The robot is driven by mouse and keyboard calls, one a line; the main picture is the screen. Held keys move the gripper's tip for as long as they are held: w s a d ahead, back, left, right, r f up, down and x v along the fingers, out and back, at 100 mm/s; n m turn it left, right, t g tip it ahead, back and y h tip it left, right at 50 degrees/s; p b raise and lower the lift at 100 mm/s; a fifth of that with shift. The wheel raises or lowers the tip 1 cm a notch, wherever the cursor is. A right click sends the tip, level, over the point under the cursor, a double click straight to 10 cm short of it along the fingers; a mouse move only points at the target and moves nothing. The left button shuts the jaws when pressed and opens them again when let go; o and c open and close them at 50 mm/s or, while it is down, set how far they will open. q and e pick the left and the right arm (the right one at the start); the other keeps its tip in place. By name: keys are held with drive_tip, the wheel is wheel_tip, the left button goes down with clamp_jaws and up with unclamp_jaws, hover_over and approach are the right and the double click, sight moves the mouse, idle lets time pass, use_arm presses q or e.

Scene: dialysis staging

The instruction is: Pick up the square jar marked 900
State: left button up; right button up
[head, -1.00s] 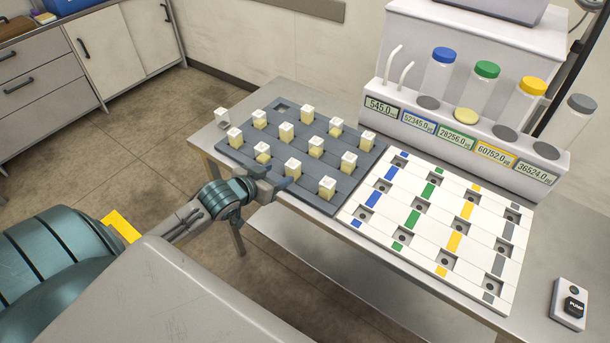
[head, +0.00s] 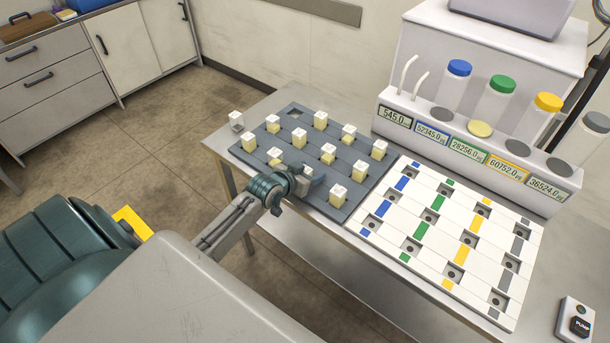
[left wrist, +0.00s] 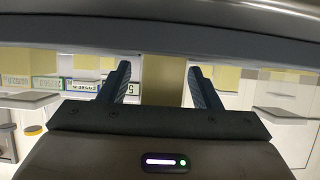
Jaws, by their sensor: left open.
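Several small square jars with white tops and pale yellow lower parts stand in a dark grey tray (head: 357,206). Their markings are too small to read, so I cannot tell which is 900. My left gripper (head: 308,182) is open at the tray's front edge, at a front-row jar (head: 307,170) that it partly hides. In the left wrist view, the open fingers of the left gripper (left wrist: 160,88) stand on either side of a yellowish block (left wrist: 161,78), apparently that jar, with gaps at both sides. My right gripper is not in view.
A white board (head: 420,217) with coloured strips and square recesses lies right of the tray. Behind it is a white rack (head: 470,160) with capped bottles and number displays. A lone jar (head: 237,121) stands at the tray's left corner. A pump button box (head: 575,322) is at right.

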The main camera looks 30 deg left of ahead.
use_arm(q)
drive_tip(key=c, duration=1.1)
